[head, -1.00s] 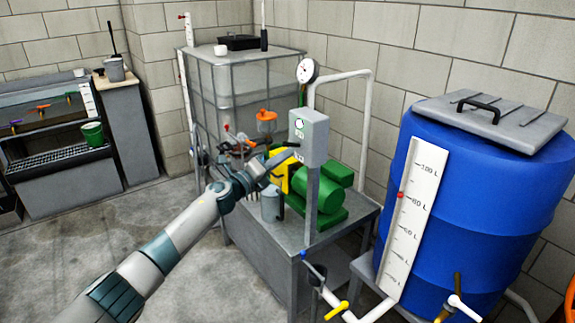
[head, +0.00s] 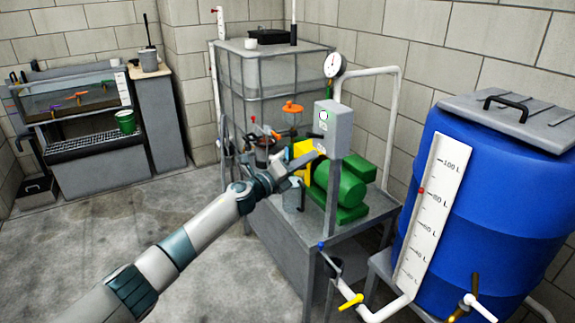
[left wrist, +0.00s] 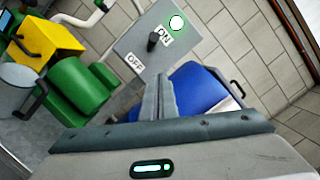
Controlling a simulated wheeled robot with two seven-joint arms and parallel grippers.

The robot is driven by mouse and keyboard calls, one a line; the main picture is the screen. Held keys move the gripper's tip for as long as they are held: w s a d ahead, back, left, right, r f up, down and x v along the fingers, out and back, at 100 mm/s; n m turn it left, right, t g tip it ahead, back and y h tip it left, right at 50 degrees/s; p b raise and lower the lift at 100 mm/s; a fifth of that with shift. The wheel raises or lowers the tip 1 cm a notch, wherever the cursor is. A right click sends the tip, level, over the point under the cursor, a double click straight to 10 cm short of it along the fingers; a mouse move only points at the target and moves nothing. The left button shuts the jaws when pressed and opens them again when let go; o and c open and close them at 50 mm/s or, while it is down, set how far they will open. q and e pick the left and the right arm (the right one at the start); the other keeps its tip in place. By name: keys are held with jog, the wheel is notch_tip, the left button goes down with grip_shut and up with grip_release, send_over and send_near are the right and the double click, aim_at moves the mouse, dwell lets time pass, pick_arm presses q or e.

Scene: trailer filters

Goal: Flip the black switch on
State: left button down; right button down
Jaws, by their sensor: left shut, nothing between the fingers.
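The grey control box (head: 341,130) stands on a post beside the green motor. In the left wrist view its face (left wrist: 188,45) carries a black switch (left wrist: 153,41), with its knob by the ON label; the OFF label (left wrist: 135,64) is lower left. A round light (left wrist: 177,22) above the switch glows white with a green rim, and the head view shows it green-rimmed too (head: 323,115). My left gripper (head: 304,160) is shut and empty, just below and left of the box. In the wrist view its fingertips (left wrist: 165,80) lie below the switch, apart from it. My right gripper is out of view.
The green motor (head: 340,183) and yellow part (head: 303,155) sit on a grey stand close to my gripper. A pressure gauge (head: 333,66) and white pipe rise behind. A large blue barrel (head: 500,190) stands right. Floor at left is open.

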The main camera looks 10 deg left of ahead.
pick_arm(q)
jog(key=s+a+r, duration=0.1)
jog(key=s+a, duration=0.4)
jog(key=s, duration=0.1)
jog(key=shift+a+r+p, duration=0.3)
jog(key=shift+a, duration=0.05)
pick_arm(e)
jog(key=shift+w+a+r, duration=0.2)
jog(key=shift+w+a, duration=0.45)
